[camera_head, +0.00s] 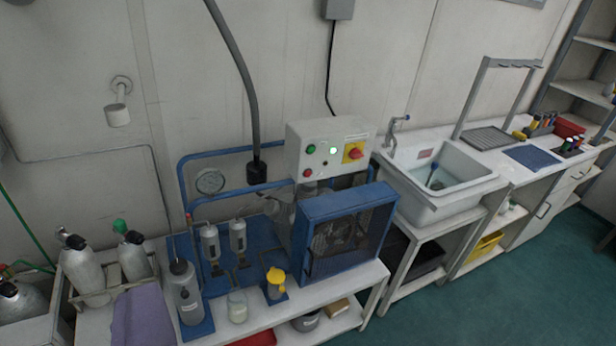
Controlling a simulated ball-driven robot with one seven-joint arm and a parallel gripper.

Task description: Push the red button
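A light grey control box (325,135) sits above the blue compressor frame near the middle of the view. On its lower left is a small round red button (307,172), below a green button (310,149). A lit whitish-green lamp (333,150) is to the right of the green button, with a small dark knob under it. A larger red mushroom-shaped knob (355,153) sits on a yellow plate at the right of the box. My gripper is not in view, and nothing hides the front of the box.
The blue caged compressor (345,235) stands on a white bench below the box. Bottles, filters and a yellow-topped container (276,284) stand to its left. Grey cylinders (85,268) are farther left. A sink (437,180) is at the right. Green floor (545,280) is clear at lower right.

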